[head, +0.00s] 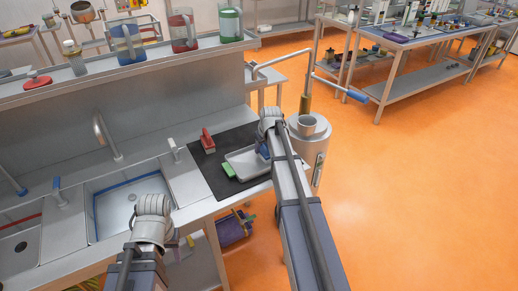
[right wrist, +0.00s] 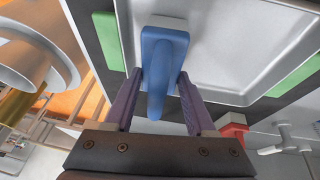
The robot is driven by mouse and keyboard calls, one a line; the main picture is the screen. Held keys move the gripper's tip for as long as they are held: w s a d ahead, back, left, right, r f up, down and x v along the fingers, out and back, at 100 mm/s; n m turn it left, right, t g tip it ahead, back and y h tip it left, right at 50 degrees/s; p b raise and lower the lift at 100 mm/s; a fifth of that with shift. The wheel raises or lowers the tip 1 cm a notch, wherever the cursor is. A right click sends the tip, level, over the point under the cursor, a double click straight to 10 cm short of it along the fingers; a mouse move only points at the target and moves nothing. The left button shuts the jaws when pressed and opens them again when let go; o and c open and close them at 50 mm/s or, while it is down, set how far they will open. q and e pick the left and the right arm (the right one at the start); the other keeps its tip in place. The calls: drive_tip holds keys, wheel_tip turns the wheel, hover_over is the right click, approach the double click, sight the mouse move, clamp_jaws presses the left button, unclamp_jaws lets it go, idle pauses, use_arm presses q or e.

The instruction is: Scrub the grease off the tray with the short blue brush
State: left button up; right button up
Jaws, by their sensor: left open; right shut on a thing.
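The short blue brush (right wrist: 162,50) is between the purple fingers of my right gripper (right wrist: 156,98), which is shut on it. In the head view my right gripper (head: 264,148) is over the right part of the grey tray (head: 243,160), and my arm hides most of the brush. The tray also shows in the right wrist view (right wrist: 215,70), with the brush over its edge and inner floor. I cannot tell whether the bristles touch it. I see no clear grease patch. My left gripper (head: 174,240) is open, low in front of the sink, mostly hidden by its wrist.
The tray lies on a black mat (head: 205,174) with green pieces (head: 228,170) at its edges. A red brush (head: 208,141) stands behind it. A sink (head: 128,202) is left. A grey cylinder with a cup (head: 308,124) stands right of the counter. Jugs line the shelf.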

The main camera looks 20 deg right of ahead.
drive_tip(key=shift+s+f, duration=0.15)
drive_tip(key=shift+s, duration=0.5)
drive_tip(key=shift+a, duration=0.5)
clamp_jaws()
drive_tip(key=shift+s+a, duration=0.1)
drive_tip(key=shift+a, duration=1.2)
drive_tip(key=shift+f, duration=0.1)
drive_tip(key=shift+d, duration=1.9)
drive_tip(key=shift+r, duration=0.2)
drive_tip(key=r+p, duration=0.5)
drive_tip(key=r, duration=0.1)
drive_tip(key=shift+w+p, duration=0.2)
drive_tip(key=shift+p, duration=0.2)
